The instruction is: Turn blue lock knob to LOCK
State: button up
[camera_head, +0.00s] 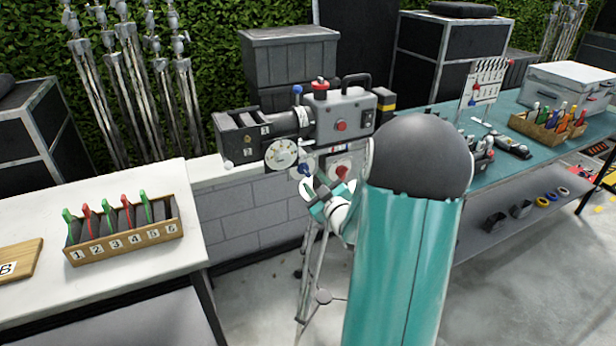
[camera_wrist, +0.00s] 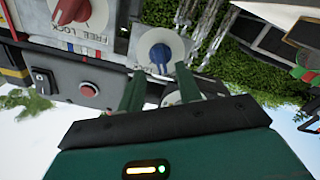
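The blue lock knob (camera_wrist: 160,57) sits on a pale square plate on the camera rig, near the middle of the wrist view. It also shows small in the head view (camera_head: 304,169), just above my gripper. Its grip bar looks roughly upright in the wrist picture; its lettering is too small or hidden to read. My gripper (camera_wrist: 161,80) is open, with its two fingers apart just below the knob in the wrist picture. Nothing is between the fingers. I cannot tell whether a fingertip touches the plate. In the head view my gripper (camera_head: 326,190) is in front of the tripod head.
A red knob (camera_wrist: 72,12) labelled FREE LOCK sits beside the blue one. The camera body (camera_head: 343,118) is above. A white table (camera_head: 120,270) with a numbered rack (camera_head: 125,245) stands left. A teal bench (camera_head: 510,155) stands right. Tripod legs (camera_head: 308,260) reach the floor.

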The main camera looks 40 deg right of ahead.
aim_at(308, 174)
jog(key=shift+x, duration=2.3)
grip_shut()
jog(key=shift+m, duration=0.4)
jog(key=m, duration=1.1)
